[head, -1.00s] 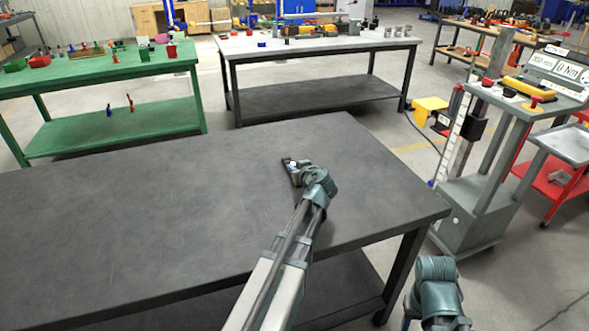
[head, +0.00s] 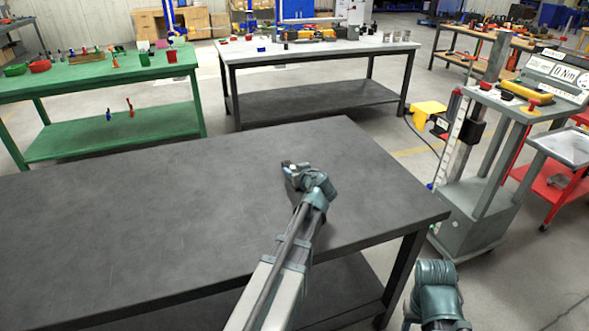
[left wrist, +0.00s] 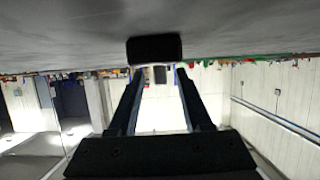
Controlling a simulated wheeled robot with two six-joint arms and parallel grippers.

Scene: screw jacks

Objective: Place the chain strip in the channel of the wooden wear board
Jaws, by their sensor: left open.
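My left gripper (left wrist: 158,74) is open, with its two dark fingers apart in the left wrist view. In the head view the left gripper (head: 290,172) is low over the dark grey table (head: 150,220), right of its middle. A small black block (left wrist: 154,48) lies against the table surface just beyond the fingertips in the wrist view, which is upside down. I cannot tell what the block is. I cannot make out a chain strip or a wooden wear board with a channel in either view. My right gripper is out of view.
The rest of the dark table top is bare. A green table (head: 100,70) stands at the back left and a grey-topped bench (head: 320,45) behind. A grey cart (head: 470,215) with instruments stands past the table's right end.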

